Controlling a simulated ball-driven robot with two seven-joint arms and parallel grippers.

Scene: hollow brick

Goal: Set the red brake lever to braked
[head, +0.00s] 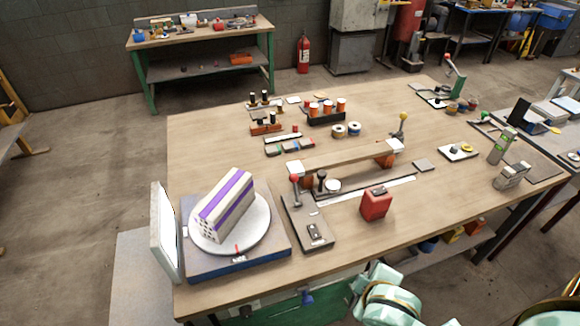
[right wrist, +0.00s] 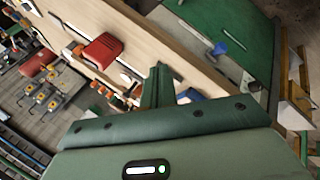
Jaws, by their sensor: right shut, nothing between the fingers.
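The red-knobbed lever (head: 295,179) stands near upright on a dark base plate (head: 318,243), right of the turntable, in the head view. The turntable (head: 261,236) is a pale disc on a blue-edged base. A white hollow brick with purple stripes (head: 227,205) rests on it. A red mark shows at the disc's front edge. My right gripper (right wrist: 158,78) is shut and empty in the right wrist view, near the table's front edge. My right arm shows at the bottom of the head view, apart from the lever. I cannot make out the lever in the right wrist view. My left gripper is not in view.
A red can-like box (head: 376,204) stands right of the lever plate; it also shows in the right wrist view (right wrist: 101,50). A wooden bridge (head: 345,159) spans behind the lever. A white upright panel (head: 163,232) stands left of the turntable. The table's front right is mostly clear.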

